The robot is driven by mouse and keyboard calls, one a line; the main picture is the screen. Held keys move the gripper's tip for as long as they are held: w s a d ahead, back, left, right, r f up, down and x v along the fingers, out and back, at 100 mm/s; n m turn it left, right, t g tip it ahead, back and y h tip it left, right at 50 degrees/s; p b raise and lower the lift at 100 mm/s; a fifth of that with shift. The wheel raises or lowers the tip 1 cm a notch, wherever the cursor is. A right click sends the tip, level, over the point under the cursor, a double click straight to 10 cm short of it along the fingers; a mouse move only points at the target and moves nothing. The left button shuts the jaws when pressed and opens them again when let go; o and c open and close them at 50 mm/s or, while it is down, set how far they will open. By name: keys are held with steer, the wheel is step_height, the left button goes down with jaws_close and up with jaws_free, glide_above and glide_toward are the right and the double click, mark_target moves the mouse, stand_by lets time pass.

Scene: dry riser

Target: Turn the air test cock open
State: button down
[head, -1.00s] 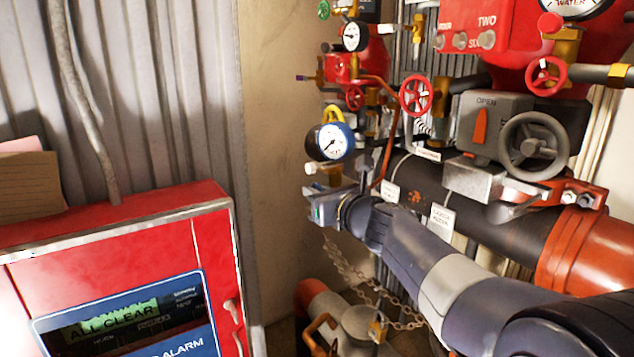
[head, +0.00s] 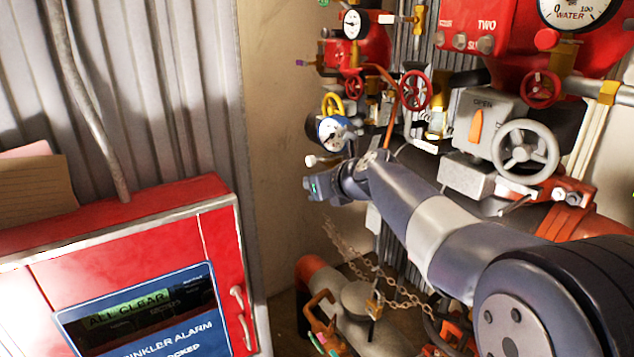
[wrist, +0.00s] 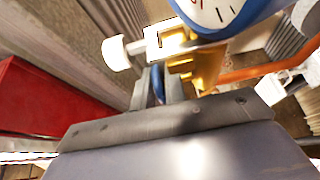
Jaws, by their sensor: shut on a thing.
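The air test cock appears to be the brass fitting (wrist: 205,68) under the blue-rimmed gauge (head: 332,132), with a white round cap (head: 318,160) at its left end. The gauge's lower part also shows in the wrist view (wrist: 215,12), at the top. My gripper (wrist: 161,84) points up at the fitting, just below it. Its two fingers are shut on a narrow blue piece (wrist: 158,82), which looks like the cock's lever. In the head view my wrist covers most of the fitting and the hold, so the lever's exact angle cannot be told.
A red alarm panel (head: 120,255) reading "ALL CLEAR" stands at the left front. A grey handwheel (head: 525,147), red handwheels (head: 415,90) and pipes crowd the right. An orange pipe (wrist: 265,70) runs close right of the fitting. A chain (head: 350,255) hangs below my wrist.

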stand_by(0.6)
steer(key=c, duration=1.7)
jaws_free()
steer(key=shift+s+r, duration=0.1)
steer(key=b+v, duration=0.2)
steer(key=v, duration=0.8)
steer(key=shift+s+d+r, duration=0.1)
steer(key=shift+r, duration=0.25)
steer(key=shift+o, duration=0.4)
